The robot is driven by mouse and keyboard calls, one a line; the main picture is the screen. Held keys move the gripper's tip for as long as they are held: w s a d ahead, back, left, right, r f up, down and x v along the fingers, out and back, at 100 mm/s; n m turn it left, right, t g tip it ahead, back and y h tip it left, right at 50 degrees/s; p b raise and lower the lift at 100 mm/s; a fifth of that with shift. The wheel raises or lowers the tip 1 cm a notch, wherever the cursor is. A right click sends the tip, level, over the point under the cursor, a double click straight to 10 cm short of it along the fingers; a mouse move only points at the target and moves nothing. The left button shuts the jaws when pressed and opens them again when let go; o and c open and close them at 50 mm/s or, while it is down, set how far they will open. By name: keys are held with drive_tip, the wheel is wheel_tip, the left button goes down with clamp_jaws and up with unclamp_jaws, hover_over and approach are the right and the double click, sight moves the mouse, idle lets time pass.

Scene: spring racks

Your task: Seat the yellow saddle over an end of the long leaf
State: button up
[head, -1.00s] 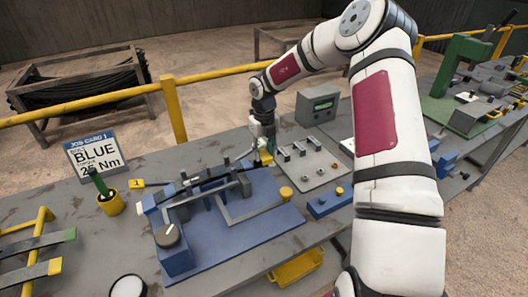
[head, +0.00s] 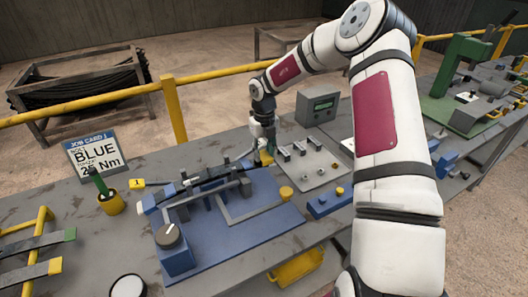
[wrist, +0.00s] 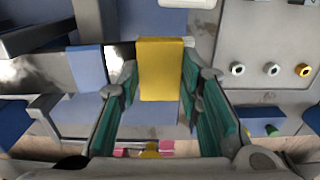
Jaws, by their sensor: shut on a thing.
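The yellow saddle (wrist: 160,68) is a block between the two green fingers of my gripper (wrist: 160,92) in the wrist view. In the head view the saddle (head: 266,157) is a small yellow patch below my gripper (head: 262,148), at the right end of the blue fixture. My gripper is shut on the saddle. The long leaf (head: 208,184) appears as a dark bar lying along the back of the fixture, its right end close to my gripper. I cannot tell whether the saddle touches or straddles that end.
The blue fixture (head: 262,238) has a dial block (head: 176,255) at front left. A grey plate (head: 318,172) with small parts and a blue block (head: 328,203) lie to the right. A grey display box (head: 317,107) stands behind.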

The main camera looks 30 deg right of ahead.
sight(264, 155)
drive_tip(key=shift+f, duration=0.5)
drive_tip(key=o, duration=1.8)
drive_tip(key=shift+r, duration=0.1)
drive_tip(key=shift+r+p, duration=0.5)
drive_tip(key=shift+r, duration=2.9)
